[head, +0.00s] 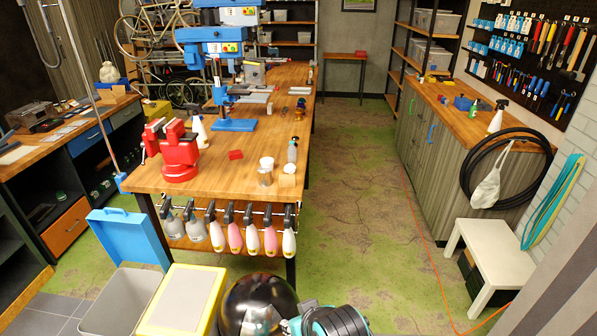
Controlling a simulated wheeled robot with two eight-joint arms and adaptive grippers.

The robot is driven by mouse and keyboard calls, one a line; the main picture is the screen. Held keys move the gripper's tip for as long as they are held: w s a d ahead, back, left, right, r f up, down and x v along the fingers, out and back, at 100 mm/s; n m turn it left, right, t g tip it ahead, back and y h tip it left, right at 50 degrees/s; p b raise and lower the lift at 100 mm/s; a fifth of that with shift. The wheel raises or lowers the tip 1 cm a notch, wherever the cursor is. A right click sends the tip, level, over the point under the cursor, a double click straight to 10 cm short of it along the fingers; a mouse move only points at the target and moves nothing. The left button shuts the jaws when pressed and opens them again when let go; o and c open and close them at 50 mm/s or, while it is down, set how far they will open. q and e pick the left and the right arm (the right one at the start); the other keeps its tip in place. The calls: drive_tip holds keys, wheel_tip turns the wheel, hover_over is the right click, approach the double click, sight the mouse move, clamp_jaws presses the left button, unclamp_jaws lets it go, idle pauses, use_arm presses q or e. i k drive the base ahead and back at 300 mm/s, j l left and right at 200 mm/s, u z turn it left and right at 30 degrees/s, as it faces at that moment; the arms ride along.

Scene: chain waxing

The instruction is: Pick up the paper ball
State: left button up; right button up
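I cannot make out a paper ball for certain. A whitish rounded lump (108,72) sits at the back of the left workbench, above a blue item; it is too small to tell whether it is crumpled paper. Neither of my grippers shows in the head view.
A long wooden workbench (215,180) fills the middle, with a red vise (180,152) and spray bottles hanging along its front. A grey bin (120,303), a yellow-rimmed lid (183,300) and a shiny black round object (257,303) stand in front. The green floor (370,210) at right is mostly clear.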

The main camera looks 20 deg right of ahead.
sight(290, 168)
drive_tip(key=l+u, duration=0.35)
drive_tip(key=l, duration=1.45)
drive_tip(key=i+l, duration=0.2)
drive_tip(key=l, duration=0.15)
drive_tip(key=i+l+u, duration=0.15)
drive_tip(key=i+l, duration=0.2)
drive_tip(key=l, duration=0.3)
drive_tip(key=i+l+u, duration=0.15)
drive_tip(key=l, duration=0.25)
drive_tip(key=i+l, duration=0.2)
drive_tip(key=l, duration=0.15)
drive_tip(key=i+l+u, duration=0.15)
drive_tip(key=l, duration=0.25)
drive_tip(key=i+l, duration=0.15)
drive_tip(key=l, duration=0.2)
drive_tip(key=i+l, duration=0.2)
drive_tip(key=l, duration=0.15)
drive_tip(key=i+l, duration=0.25)
drive_tip(key=l+u, duration=0.05)
